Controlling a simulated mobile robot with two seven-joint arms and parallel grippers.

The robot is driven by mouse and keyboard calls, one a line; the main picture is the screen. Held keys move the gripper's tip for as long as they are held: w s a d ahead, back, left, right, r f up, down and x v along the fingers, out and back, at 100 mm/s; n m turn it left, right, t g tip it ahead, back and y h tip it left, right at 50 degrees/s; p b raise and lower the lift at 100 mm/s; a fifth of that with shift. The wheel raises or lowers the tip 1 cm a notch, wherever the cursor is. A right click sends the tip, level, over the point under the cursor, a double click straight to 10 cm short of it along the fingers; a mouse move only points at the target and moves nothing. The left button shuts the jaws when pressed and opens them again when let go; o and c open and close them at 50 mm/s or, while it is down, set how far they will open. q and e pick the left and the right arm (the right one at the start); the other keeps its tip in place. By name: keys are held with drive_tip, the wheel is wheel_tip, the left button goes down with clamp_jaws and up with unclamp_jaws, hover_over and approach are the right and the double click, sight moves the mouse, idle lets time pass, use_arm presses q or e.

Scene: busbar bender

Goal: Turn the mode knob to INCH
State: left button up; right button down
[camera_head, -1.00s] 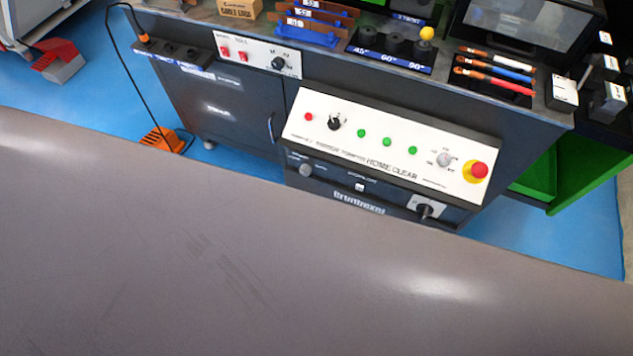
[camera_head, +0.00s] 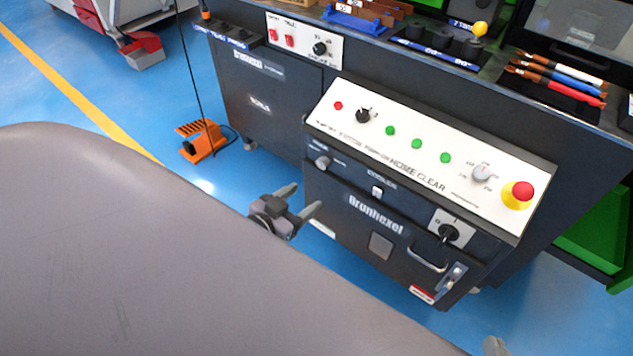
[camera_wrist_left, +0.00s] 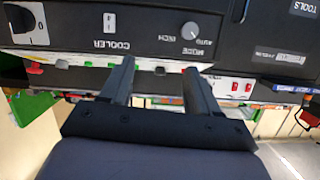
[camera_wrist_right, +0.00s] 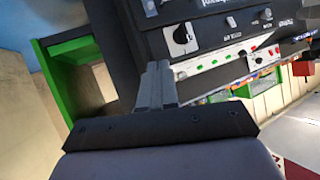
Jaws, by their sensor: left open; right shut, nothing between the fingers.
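The mode knob (camera_head: 322,162) is a small grey round knob at the left of the dark strip below the white control panel. It also shows in the left wrist view (camera_wrist_left: 190,31), with MODE, INCH and AUTO lettering around it; which label it points to is too small to tell. My left gripper (camera_head: 302,199) is open and empty, in front of the cabinet and below the knob in the head view. Its spread fingers (camera_wrist_left: 160,67) point toward the panel, apart from the knob. My right gripper (camera_wrist_right: 158,68) is shut and empty; only a tip (camera_head: 495,346) shows at the bottom edge of the head view.
The white panel (camera_head: 420,145) carries green buttons, a black selector (camera_head: 364,115) and a red emergency stop (camera_head: 523,191). A black rotary switch (camera_head: 449,233) and a handle (camera_head: 428,262) sit lower right. An orange foot pedal (camera_head: 203,141) stands on the blue floor, left.

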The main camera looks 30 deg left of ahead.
sight(321, 166)
use_arm(q)
drive_tip(key=w+a+f+t+b, duration=0.1)
drive_tip(key=w+f+b, duration=0.1)
drive_tip(key=w+b, duration=0.2)
drive_tip(key=w+a+f+t+b, duration=0.1)
drive_tip(key=w+a+f+b, duration=0.1)
drive_tip(key=w+b, duration=0.2)
drive_tip(key=w+a+f+t+b, duration=0.1)
drive_tip(key=w+a+b, duration=0.1)
drive_tip(key=w+b, duration=0.2)
drive_tip(key=shift+w+f+b, duration=0.35)
drive_tip(key=shift+f+b, duration=0.05)
drive_tip(key=shift+b, duration=0.1)
drive_tip(key=shift+w+d+r, duration=0.1)
drive_tip(key=shift+w+d, duration=0.05)
drive_tip(key=shift+w, duration=0.6)
use_arm(e)
drive_tip(key=a+f+y, duration=0.3)
drive_tip(key=a+f, duration=0.1)
drive_tip(key=f, duration=0.2)
drive_tip(key=shift+w+a+f+t, duration=0.15)
drive_tip(key=shift+w+f+t, duration=0.2)
drive_tip(key=shift+w, duration=0.1)
use_arm(q)
drive_tip(key=c, duration=1)
use_arm(e)
drive_tip(key=shift+r, duration=0.1)
